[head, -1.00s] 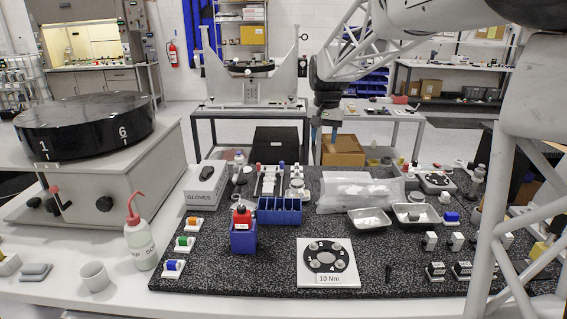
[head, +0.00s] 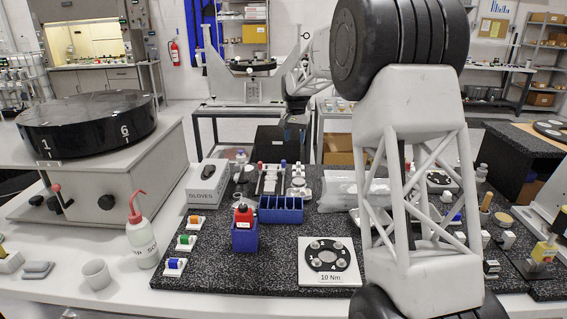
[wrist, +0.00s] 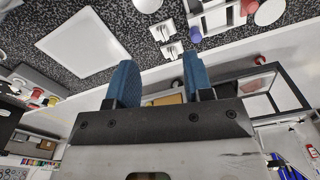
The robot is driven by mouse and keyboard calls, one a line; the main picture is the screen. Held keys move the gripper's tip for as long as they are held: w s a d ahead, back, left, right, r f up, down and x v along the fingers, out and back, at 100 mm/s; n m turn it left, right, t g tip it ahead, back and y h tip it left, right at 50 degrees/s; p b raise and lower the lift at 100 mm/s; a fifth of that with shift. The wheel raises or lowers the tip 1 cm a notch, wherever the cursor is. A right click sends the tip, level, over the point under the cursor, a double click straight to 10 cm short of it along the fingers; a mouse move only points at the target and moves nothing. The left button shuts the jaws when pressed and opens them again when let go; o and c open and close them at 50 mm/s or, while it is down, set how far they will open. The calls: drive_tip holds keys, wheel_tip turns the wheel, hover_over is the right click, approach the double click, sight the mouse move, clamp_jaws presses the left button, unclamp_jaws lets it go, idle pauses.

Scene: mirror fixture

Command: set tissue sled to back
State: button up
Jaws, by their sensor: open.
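No object in view is plainly marked as the tissue sled, and I cannot tell which one it is. Small white blocks carry an orange roll (head: 194,222), a green roll (head: 186,242) and a blue roll (head: 174,266), in a row along the left edge of the speckled mat (head: 215,278). My gripper (wrist: 158,62) shows in the wrist view with two blue fingers spread apart and nothing between them. In the head view, the dark end of my arm (head: 295,112) hangs beyond the mat's far edge, above the floor gap. My arm link hides the mat's right part.
The gloves box (head: 206,186), wash bottle (head: 140,236) and black drum (head: 88,122) are left. The mat's front left is clear.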

hover_over(284, 161)
drive_tip(key=f, duration=0.6)
drive_tip(key=shift+w+a+f, duration=0.1)
drive_tip(key=shift+w+f, duration=0.2)
drive_tip(key=shift+w, duration=0.05)
drive_tip(key=shift+f, duration=0.1)
drive_tip(key=shift+f, duration=3.85)
clamp_jaws()
